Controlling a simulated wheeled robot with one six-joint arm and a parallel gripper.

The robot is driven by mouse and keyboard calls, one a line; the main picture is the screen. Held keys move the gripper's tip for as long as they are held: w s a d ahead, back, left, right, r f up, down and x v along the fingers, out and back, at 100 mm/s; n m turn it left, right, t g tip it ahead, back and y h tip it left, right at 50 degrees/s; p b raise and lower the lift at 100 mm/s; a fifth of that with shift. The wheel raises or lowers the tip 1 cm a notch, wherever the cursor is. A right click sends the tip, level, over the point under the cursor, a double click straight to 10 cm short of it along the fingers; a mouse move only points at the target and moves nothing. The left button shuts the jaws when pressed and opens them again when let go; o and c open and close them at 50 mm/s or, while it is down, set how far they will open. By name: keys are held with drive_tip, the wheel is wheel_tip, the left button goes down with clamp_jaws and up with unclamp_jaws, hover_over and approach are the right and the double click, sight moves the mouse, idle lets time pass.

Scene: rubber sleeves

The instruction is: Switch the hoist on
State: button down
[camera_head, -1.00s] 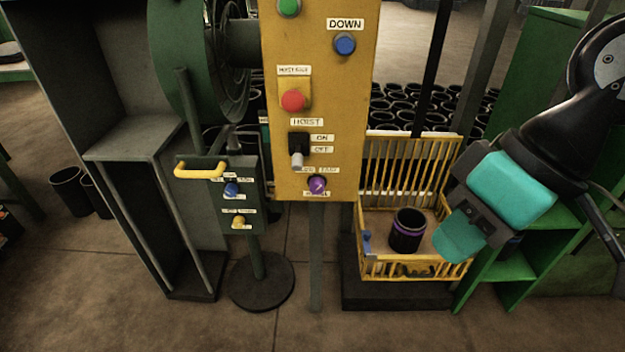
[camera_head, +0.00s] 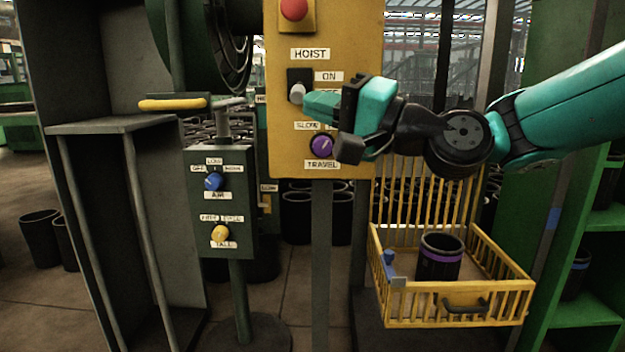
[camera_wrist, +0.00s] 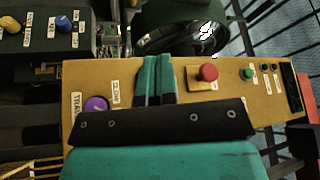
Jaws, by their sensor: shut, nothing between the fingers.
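The yellow control panel (camera_head: 283,150) carries the HOIST switch, a black plate (camera_head: 299,74) with a pale grey lever knob (camera_head: 297,92). The knob sits in the lower part of the plate; its exact tilt is hard to tell. The ON label (camera_head: 329,76) shows at its right; the label below it is mostly hidden by my gripper. My gripper (camera_head: 310,103) is shut and empty, its tips just right of the knob, touching or very close. In the wrist view the shut fingers (camera_wrist: 156,78) point at the panel (camera_wrist: 85,75) and the switch is hidden.
A red button (camera_head: 294,8) is above the switch and a purple TRAVEL knob (camera_head: 321,146) is close below my gripper. A green box (camera_head: 240,215) with blue and yellow knobs stands left. A yellow basket (camera_head: 455,315) holding a black sleeve (camera_head: 440,257) is lower right.

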sight(299, 91)
drive_tip(key=w+d+f+m+t+b, duration=0.3)
drive_tip(key=w+f+m+t+b, duration=0.1)
drive_tip(key=f+m+t+b, duration=0.1)
drive_tip(key=w+d+f+m+t+b, duration=0.3)
drive_tip(key=f+m+t+b, duration=0.2)
drive_tip(key=b, duration=0.5)
wheel_tip(299, 91, down, 2)
drive_tip(key=shift+w+d+f+m+t, duration=0.1)
drive_tip(key=shift+w+d+m+t, duration=0.25)
drive_tip(key=shift+m, duration=0.55)
drive_tip(key=s+a+p+x, duration=0.1)
drive_tip(key=s+p+x, duration=0.1)
drive_tip(key=p+x, duration=1.1)
drive_tip(key=shift+s+a+r, duration=0.2)
drive_tip(key=shift+a+r, duration=0.1)
drive_tip(key=shift+a+r+p, duration=0.1)
drive_tip(key=shift+p, duration=0.45)
